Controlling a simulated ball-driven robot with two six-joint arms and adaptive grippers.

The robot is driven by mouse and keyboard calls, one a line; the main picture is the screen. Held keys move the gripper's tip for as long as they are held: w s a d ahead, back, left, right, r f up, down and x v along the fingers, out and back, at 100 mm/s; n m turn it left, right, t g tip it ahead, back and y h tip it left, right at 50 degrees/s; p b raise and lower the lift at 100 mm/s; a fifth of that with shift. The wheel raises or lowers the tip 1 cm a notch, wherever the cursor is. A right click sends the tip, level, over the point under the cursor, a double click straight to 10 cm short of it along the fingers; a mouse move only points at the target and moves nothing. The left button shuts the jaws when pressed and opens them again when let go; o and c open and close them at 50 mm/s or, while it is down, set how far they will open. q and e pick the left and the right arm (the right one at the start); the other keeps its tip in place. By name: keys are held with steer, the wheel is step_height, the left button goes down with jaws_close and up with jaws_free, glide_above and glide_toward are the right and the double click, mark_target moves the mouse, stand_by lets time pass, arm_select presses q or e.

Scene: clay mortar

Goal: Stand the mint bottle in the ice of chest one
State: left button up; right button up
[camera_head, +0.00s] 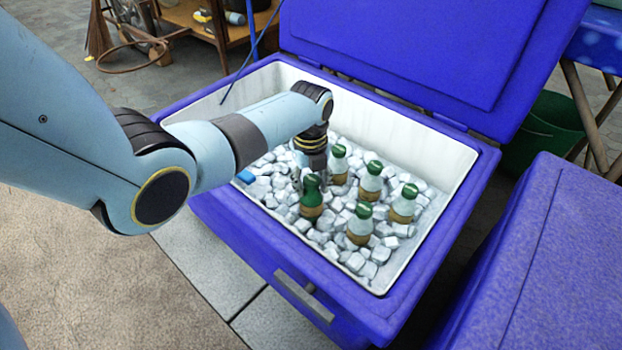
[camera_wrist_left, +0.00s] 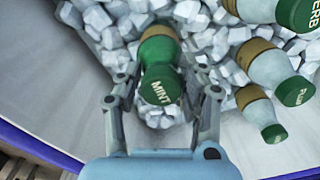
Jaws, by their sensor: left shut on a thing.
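The mint bottle (camera_wrist_left: 160,52), dark green with a brown band and "MINT" on its cap, stands between the fingers of my left gripper (camera_wrist_left: 162,92) in the left wrist view. My left gripper is shut on it. In the head view the same bottle (camera_head: 311,192) looks roughly upright, with its lower end at the ice (camera_head: 290,213); how deep it sits is hard to tell. My left gripper (camera_head: 311,172) reaches down into the open blue chest (camera_head: 232,226), and its fingers are partly hidden. My right gripper is not in view.
Several pale bottles with green caps, such as one (camera_head: 360,226), stand in the ice right of the mint bottle. The chest's raised lid (camera_head: 430,50) is behind. A second blue chest (camera_head: 555,265) is at right. A wooden cart (camera_head: 205,25) is at back left.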

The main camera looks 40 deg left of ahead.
arm_select(q)
steer(key=shift+f+b, duration=0.3)
steer(key=shift+f, duration=0.15)
steer(key=o, duration=1.7)
steer(key=shift+o, duration=0.2)
